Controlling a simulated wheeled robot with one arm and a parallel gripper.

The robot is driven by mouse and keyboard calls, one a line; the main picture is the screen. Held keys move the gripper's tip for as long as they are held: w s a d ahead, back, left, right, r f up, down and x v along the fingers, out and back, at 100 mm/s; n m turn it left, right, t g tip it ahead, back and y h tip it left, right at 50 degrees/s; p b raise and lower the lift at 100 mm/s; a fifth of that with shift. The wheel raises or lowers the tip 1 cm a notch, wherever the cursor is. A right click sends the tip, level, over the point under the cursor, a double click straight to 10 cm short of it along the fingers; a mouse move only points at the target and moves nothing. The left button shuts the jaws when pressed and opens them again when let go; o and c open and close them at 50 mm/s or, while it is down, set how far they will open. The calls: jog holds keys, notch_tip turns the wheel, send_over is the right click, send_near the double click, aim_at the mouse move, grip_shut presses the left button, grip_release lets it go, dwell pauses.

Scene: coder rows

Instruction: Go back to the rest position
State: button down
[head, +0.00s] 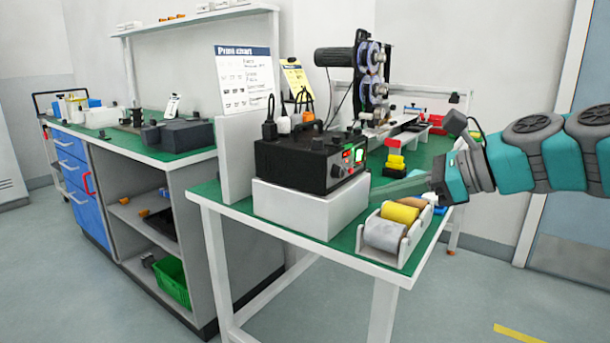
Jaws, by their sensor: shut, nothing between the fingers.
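My arm, teal and grey, reaches in from the right edge over the green-topped table (330,232). My gripper (398,188) is at its left end, thin and grey, shut and empty. It is just right of the black control box (318,160) and behind the tape rolls in the picture. I cannot tell how far above the table top it is. The control box has lit red and green parts on its front and sits on a white block (310,208).
A rack with grey (385,234) and yellow rolls stands at the table's front corner. A machine with reels (370,75) stands at the back. A white divider (234,160) bounds the left. Floor at the lower right is open.

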jog(key=s+a+f+n+g+h, duration=0.3)
jog(key=s+f+n, duration=0.35)
jog(key=f, duration=0.25)
jog(key=s+a+f+n+g+h, duration=0.2)
jog(key=s+a+f+n+h, duration=0.15)
jog(key=s+f+n, duration=0.4)
jog(key=s+d+f+n+g+h, duration=0.3)
jog(key=s+d+f+n, duration=0.4)
jog(key=s+f, duration=0.6)
jog(key=shift+s+d+f+h, duration=0.35)
jog(key=shift+s+d+h, duration=0.35)
jog(key=shift+s+h, duration=0.1)
